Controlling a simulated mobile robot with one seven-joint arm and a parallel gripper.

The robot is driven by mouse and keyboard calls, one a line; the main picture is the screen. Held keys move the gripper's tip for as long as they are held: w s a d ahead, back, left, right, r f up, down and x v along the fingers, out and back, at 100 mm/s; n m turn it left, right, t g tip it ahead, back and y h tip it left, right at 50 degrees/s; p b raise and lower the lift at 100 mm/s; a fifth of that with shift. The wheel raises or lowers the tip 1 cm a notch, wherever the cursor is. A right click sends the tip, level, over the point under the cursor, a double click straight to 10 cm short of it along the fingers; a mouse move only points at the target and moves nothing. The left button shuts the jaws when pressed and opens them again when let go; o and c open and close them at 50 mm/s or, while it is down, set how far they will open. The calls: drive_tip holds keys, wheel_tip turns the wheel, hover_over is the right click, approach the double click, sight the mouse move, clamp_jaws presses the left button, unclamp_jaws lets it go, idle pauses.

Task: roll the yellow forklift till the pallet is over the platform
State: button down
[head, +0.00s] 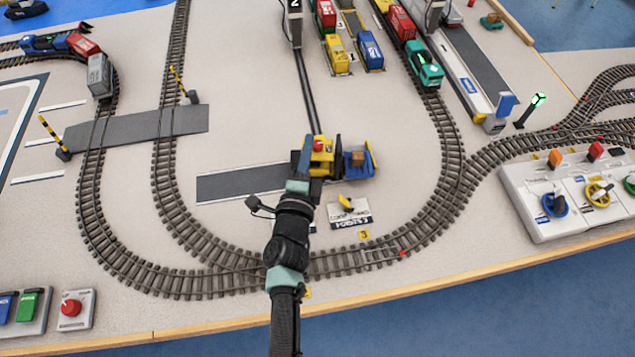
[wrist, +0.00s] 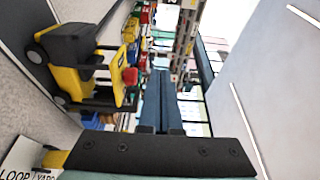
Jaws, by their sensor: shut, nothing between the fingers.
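The yellow forklift (head: 324,160) stands on the dark grey road strip (head: 250,182), its black mast toward the right. Whether a pallet under this load rests on the forks or on the blue platform cannot be told. My gripper (head: 304,152) is shut and empty at the forklift's left side; its closed fingers (wrist: 160,98) show beside the forklift. Contact cannot be told.
A white plate with a yellow lever (head: 346,203) lies just below the forklift. Curved track (head: 340,262) loops around this area. A crane post (head: 294,22) and coloured wagons (head: 340,55) stand behind. A switch panel (head: 570,200) is at right.

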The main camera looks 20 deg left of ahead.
sight(319, 172)
drive_tip(key=d+f+b, duration=0.1)
drive_tip(key=f+b, duration=0.2)
drive_tip(key=s+d+f+b, duration=0.1)
drive_tip(key=f+b, duration=0.2)
drive_tip(key=s+d+f+b, duration=0.1)
drive_tip(key=f+b, duration=0.2)
drive_tip(key=f, duration=0.1)
drive_tip(key=shift+d, duration=0.3)
drive_tip(key=shift+w+a+r+p, duration=0.15)
drive_tip(key=shift+a+p, duration=0.15)
drive_tip(key=shift+p, duration=0.2)
drive_tip(key=shift+w+a+f, duration=0.1)
drive_tip(key=shift+f, duration=0.1)
